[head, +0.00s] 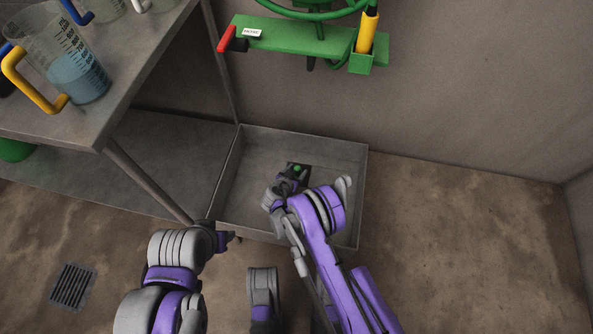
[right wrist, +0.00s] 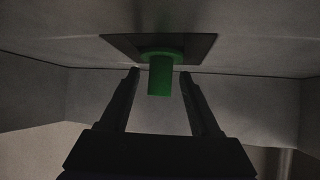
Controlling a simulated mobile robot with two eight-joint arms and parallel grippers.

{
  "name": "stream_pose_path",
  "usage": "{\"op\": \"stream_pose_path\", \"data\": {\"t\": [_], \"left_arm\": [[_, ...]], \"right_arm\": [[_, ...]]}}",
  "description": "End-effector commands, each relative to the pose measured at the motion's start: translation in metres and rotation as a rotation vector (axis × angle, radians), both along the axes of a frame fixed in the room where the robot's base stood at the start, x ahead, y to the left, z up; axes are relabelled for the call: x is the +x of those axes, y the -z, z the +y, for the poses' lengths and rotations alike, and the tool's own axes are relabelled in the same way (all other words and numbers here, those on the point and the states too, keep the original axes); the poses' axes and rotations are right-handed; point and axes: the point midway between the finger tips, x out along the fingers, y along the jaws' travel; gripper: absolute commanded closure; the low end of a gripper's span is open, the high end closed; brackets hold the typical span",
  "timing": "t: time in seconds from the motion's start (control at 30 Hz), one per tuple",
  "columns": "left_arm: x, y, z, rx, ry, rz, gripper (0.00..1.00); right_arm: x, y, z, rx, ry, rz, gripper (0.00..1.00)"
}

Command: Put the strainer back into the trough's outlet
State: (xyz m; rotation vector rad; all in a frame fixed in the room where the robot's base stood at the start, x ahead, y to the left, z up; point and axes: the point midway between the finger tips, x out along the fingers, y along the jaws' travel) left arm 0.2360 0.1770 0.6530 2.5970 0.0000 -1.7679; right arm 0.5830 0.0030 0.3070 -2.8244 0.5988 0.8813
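The strainer shows as a green upright handle with a wider green collar (right wrist: 160,75) in the right wrist view, over a dark square (right wrist: 190,45) in the trough floor. In the head view only its green top (head: 297,167) shows. I cannot tell whether it is seated in the outlet or how much of the dark square is the outlet. The grey trough (head: 345,155) stands on the floor against the wall. My right gripper (right wrist: 159,73) is open, its fingers on either side of the handle with gaps. My left gripper (head: 226,237) is near the trough's front left corner, its fingers unclear.
A metal table (head: 130,60) at the left carries a measuring jug (head: 75,75) with blue liquid and a yellow handle. A green wall bracket (head: 300,37) with a red lever (head: 226,39) hangs above the trough. A floor grate (head: 73,286) lies lower left. The floor at the right is clear.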

Motion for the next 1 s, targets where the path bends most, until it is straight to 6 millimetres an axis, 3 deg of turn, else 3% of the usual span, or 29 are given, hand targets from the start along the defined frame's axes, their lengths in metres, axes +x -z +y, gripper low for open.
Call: {"op": "stream_pose_path", "data": {"t": [0.37, 1.0], "left_arm": [[0.0, -0.002, 0.0, 0.0, 0.0, 0.0, 0.5], [-0.006, -0.039, 0.0, 0.0, 0.0, -0.009, 0.5]], "right_arm": [[-0.001, -0.003, 0.001, 0.0, 0.0, 0.0, 0.32], [-0.03, -0.063, 0.013, 0.001, 0.001, 0.0, 0.32]]}}
